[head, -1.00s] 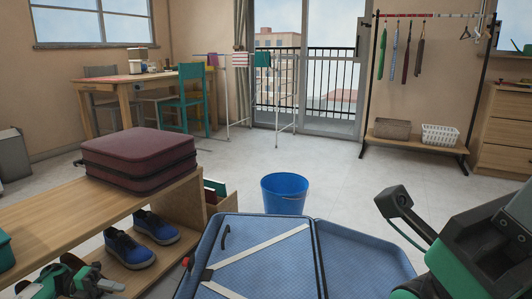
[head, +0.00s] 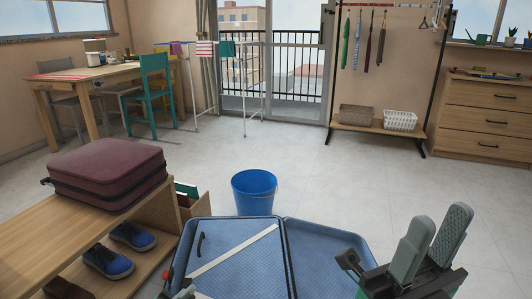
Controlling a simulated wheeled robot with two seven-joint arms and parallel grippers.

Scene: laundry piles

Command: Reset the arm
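My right gripper (head: 442,214) is at the lower right, in front of the open blue suitcase's right side. Its two grey fingers point up with a gap between them, and nothing is held there.
An open blue suitcase (head: 335,262) lies in front of me. A blue bucket (head: 254,193) stands just behind it. A maroon case (head: 108,172) lies on a wooden bench (head: 45,228) with blue shoes (head: 108,262) below. The floor to the right is clear.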

